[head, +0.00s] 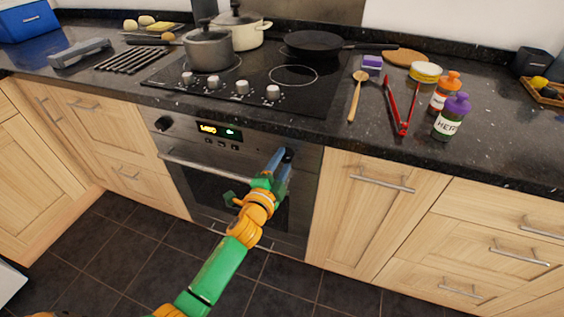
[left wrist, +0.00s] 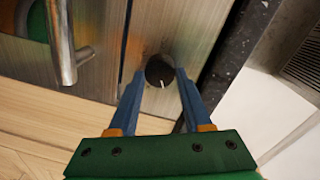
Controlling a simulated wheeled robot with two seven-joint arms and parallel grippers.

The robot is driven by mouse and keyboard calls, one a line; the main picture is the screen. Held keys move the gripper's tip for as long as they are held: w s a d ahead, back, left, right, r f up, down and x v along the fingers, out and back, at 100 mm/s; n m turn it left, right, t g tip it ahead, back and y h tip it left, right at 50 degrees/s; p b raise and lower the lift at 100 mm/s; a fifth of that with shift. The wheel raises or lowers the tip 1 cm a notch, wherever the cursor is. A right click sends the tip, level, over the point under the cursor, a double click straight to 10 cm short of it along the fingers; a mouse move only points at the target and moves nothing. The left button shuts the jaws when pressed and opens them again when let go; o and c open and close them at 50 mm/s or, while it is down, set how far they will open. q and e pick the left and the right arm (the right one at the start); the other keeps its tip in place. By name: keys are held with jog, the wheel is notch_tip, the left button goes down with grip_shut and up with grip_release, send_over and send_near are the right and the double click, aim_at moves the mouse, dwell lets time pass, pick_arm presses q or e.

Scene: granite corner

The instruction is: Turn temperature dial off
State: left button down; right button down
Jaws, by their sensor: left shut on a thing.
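The oven's right dial (head: 289,154) is a black knob on the steel control panel. In the left wrist view the dial (left wrist: 160,71) is round and dark with a white pointer mark. My left gripper (head: 284,156) has its two blue fingers on either side of this dial, shut on it. In the left wrist view the fingertips (left wrist: 160,75) sit at the dial's two sides. A second black dial (head: 163,124) is at the left end of the panel, beside a lit display (head: 218,131). Which dial is for temperature cannot be read. My right gripper does not show.
The oven handle (head: 210,168) runs across the door below the panel. The cooktop (head: 330,75) above holds pots and a black pan (head: 312,44). Red tongs (head: 402,110), a wooden spoon (head: 355,100) and bottles (head: 452,117) lie or stand right on the counter.

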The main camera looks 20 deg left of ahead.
pick_arm(q)
jog(key=n+p, duration=0.1)
jog(key=n, duration=0.5)
jog(key=shift+a+r, duration=0.1)
jog(key=n, duration=0.2)
jog(key=n+p, duration=0.1)
jog(key=n, duration=0.1)
jog(key=shift+n+t+h, duration=0.3)
jog(key=shift+n, duration=0.1)
dwell(0.3)
jog(key=shift+c, duration=1.7)
grip_release()
jog(key=shift+s, duration=0.1)
jog(key=s+p, duration=0.1)
jog(key=s, duration=0.6)
jog(key=shift+a, duration=0.35)
jog(key=shift+w, duration=0.1)
